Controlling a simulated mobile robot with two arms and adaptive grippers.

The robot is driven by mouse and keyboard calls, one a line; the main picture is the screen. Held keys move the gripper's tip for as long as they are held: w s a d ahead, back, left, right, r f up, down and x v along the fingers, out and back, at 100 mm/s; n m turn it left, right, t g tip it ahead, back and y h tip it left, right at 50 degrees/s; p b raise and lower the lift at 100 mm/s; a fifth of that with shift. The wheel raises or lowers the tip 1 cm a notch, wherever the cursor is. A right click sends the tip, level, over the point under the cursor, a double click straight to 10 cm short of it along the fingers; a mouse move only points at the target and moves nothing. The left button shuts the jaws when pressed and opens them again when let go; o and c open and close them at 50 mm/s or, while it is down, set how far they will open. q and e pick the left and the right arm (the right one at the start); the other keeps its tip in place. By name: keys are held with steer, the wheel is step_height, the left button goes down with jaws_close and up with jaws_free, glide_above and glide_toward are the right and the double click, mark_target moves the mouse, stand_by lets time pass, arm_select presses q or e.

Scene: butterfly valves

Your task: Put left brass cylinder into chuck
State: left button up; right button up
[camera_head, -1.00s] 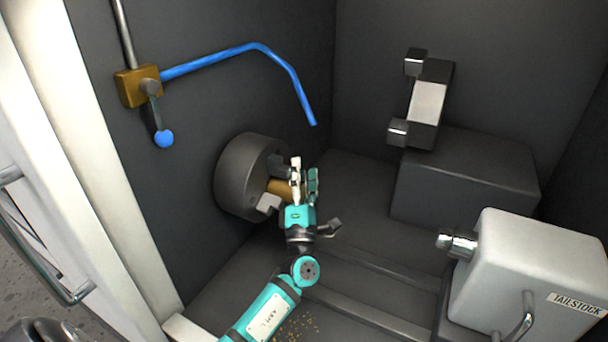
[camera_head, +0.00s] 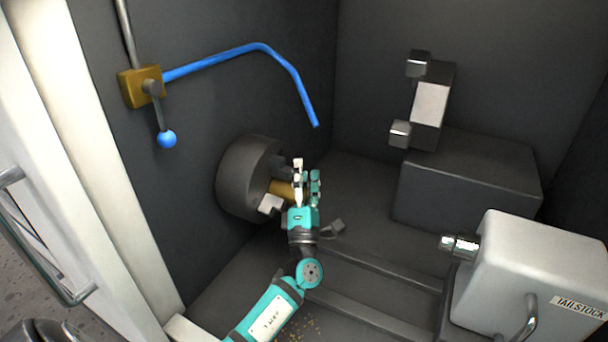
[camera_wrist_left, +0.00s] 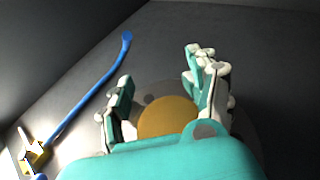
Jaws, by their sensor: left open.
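The brass cylinder (camera_head: 281,189) sits between the jaws of the dark round chuck (camera_head: 237,178) on the left wall. In the left wrist view the brass cylinder's round end (camera_wrist_left: 168,117) faces the camera, with the chuck (camera_wrist_left: 240,122) behind it. My left gripper (camera_head: 307,173) is just in front of the chuck. Its fingers are open, one on each side of the brass end in the left wrist view (camera_wrist_left: 165,92). Whether a finger still touches the cylinder cannot be told. My right gripper is not in view.
A blue hose (camera_head: 292,75) and a brass valve block (camera_head: 139,86) with a blue-knobbed lever are on the left wall. The tailstock (camera_head: 525,275) stands at the right. A dark block (camera_head: 468,180) carries a tool holder at the back. The floor between has rails and a few brass chips.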

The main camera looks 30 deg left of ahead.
arm_select(q)
steer(key=shift+w+d+f, duration=0.1)
steer(key=shift+d+f, duration=0.25)
steer(key=shift+f, duration=0.3)
steer(key=shift+c, duration=0.3)
steer(key=shift+d, duration=0.1)
steer(key=shift+c, duration=0.2)
steer(key=o, duration=0.7)
steer(key=shift+w+d, duration=0.1)
steer(key=shift+d, duration=0.3)
steer(key=shift+c, duration=0.2)
steer(key=shift+d+r, duration=0.3)
steer(key=shift+d, duration=0.2)
steer(key=shift+d, duration=0.1)
steer(key=shift+d+r, duration=0.1)
steer(key=shift+d, duration=0.5)
steer(key=shift+d, duration=0.1)
